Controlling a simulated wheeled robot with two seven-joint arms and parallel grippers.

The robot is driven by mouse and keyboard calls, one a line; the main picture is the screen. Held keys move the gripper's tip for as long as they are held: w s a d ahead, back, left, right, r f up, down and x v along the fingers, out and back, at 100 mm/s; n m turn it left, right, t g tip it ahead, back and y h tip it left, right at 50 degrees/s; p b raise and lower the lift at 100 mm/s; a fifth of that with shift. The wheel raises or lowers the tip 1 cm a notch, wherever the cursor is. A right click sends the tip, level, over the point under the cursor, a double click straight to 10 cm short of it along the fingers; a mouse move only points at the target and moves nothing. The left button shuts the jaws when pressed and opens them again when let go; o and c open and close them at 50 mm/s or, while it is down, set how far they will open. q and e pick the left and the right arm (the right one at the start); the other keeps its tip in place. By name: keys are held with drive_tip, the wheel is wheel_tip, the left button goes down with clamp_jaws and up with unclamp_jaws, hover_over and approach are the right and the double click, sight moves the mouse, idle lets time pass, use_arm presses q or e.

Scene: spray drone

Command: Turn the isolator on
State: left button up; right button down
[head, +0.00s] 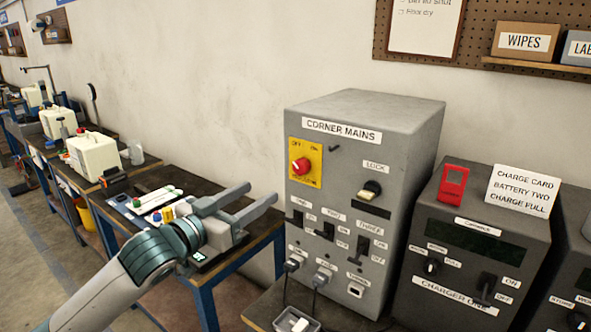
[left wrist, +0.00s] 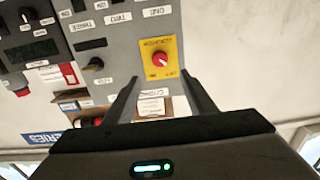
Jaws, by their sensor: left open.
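The isolator is a red rotary knob (head: 300,167) on a yellow plate (head: 315,150) marked OFF and ON. It sits at the upper left of the front of the grey CORNER MAINS cabinet (head: 390,105). The knob's setting is too small to read surely. My left gripper (head: 263,193) is open and empty, in front and to the left of the cabinet, apart from the knob and slightly lower in the picture. In the left wrist view the knob (left wrist: 160,60) appears just beyond and between the open fingertips (left wrist: 161,77). My right gripper is not in view.
The cabinet also has a lock (head: 370,191), several black switches and plugged cables. A charger unit (head: 480,240) with a red tag (head: 453,183) and a white card (head: 523,193) stands to the right. A workbench (head: 235,258) lies under my left arm.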

sight(298, 169)
use_arm(q)
drive_tip(key=p+x, duration=0.4)
drive_tip(key=x, duration=1)
drive_tip(key=shift+w+d+p, duration=0.35)
drive_tip(key=shift+w+d, duration=0.1)
drive_tip(key=shift+w, duration=0.1)
drive_tip(key=shift+c, duration=0.5)
drive_tip(key=c, duration=0.9)
